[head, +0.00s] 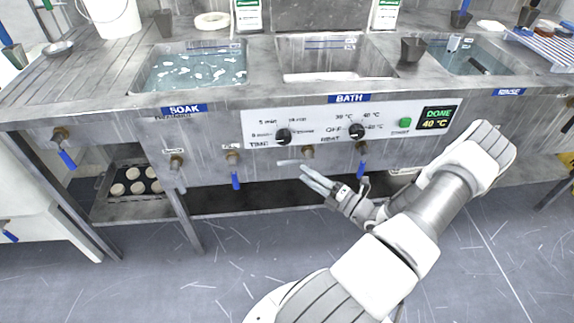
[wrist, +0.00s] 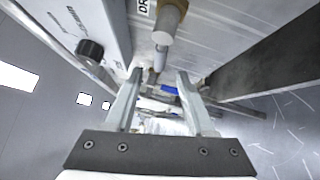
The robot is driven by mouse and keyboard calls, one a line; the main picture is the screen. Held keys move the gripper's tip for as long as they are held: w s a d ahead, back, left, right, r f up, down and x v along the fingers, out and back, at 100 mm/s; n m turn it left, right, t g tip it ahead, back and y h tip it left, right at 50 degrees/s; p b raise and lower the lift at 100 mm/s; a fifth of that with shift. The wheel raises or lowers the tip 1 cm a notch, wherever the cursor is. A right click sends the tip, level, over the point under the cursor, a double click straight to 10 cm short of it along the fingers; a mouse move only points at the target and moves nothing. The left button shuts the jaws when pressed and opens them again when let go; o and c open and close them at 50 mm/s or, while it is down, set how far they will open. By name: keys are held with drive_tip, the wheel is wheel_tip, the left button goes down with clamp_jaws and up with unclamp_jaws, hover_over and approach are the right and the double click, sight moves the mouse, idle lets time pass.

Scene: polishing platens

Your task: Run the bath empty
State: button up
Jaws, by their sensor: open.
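My gripper (head: 303,173) is open and empty, just below the lever. It also shows in the wrist view (wrist: 160,76). I cannot tell whether it touches the lever.
The control panel (head: 350,123) shows DONE and 40 °C. A blue-handled tap (head: 361,152) is close to the right of the drain valve. The SOAK basin (head: 190,72) holds water and pale pieces. The RINSE basin (head: 465,58) is at right. The floor in front is clear.

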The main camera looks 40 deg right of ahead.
sight(287, 163)
drive_tip(key=b+x, duration=0.1)
drive_tip(key=x, duration=0.7)
drive_tip(key=shift+w+b, duration=0.15)
drive_tip(key=shift+b, duration=0.2)
clamp_jaws()
idle(1.0)
